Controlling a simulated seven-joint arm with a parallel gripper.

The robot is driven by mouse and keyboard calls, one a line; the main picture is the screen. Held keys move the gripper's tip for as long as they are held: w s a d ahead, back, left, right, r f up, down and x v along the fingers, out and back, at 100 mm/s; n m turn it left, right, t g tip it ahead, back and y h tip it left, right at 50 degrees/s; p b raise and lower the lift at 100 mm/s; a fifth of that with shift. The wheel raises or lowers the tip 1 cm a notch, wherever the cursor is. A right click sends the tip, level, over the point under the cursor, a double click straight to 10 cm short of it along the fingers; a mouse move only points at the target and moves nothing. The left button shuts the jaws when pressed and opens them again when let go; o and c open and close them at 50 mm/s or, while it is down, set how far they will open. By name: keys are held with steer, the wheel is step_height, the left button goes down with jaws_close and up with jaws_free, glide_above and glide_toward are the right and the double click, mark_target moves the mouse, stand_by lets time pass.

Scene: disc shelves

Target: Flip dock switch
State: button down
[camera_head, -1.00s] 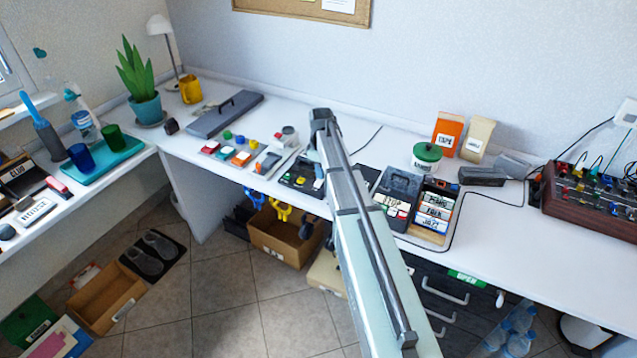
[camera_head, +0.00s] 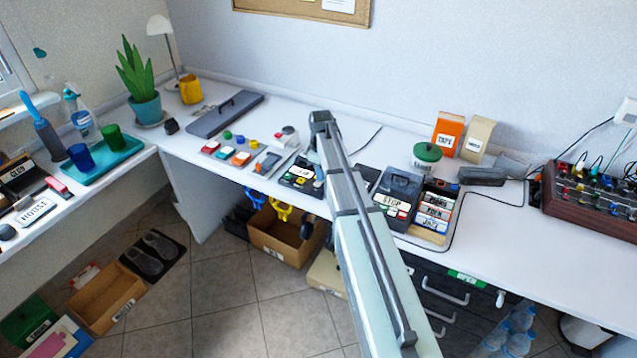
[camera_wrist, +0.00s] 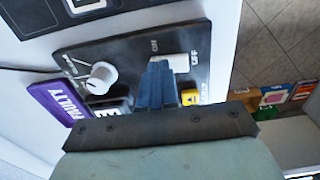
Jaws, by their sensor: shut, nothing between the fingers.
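The dock panel is a dark plate (camera_wrist: 125,50) with a white round knob (camera_wrist: 101,78) and a white switch (camera_wrist: 168,64) between ON and OFF labels. A yellow piece (camera_wrist: 190,97) sits on the panel near the switch. My gripper (camera_wrist: 156,68) is shut and empty, with its blue-grey fingertips right at the switch's left part. I cannot tell whether they touch it. The fingers cover part of the switch and panel.
A purple tag reading FAULTY (camera_wrist: 58,103) lies beside the panel in the wrist view. Desk behind the panel is mostly clear.

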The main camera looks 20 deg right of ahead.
mark_target(302, 190)
step_height(302, 190, up, 7)
stand_by(0.9)
steer(key=shift+f, duration=0.1)
steer(key=s+a+f, duration=0.6)
steer(key=s+a, duration=0.1)
steer(key=a, duration=0.1)
steer(key=s+a+f+m+g, duration=0.1)
steer(key=s+f+m, duration=0.1)
steer(key=s+f, duration=0.55)
steer(key=s+a+f+m, duration=0.1)
steer(key=s+f, duration=0.4)
steer(key=f, duration=0.5)
steer(key=s+f+m+g, duration=0.2)
steer(key=s+f, duration=0.4)
steer(key=s, duration=0.6)
steer(key=s+f+m+g, duration=0.2)
steer(key=s+f, duration=0.5)
steer(key=s, duration=0.5)
steer(key=s+d+f+m+g, duration=0.1)
steer(key=s+f, duration=0.5)
steer(key=s, duration=0.6)
steer(key=shift+f+m+g, duration=0.15)
steer(key=shift+m+g, duration=0.25)
steer(key=shift+m, duration=0.1)
steer(key=c, duration=1.8)
jaws_free()
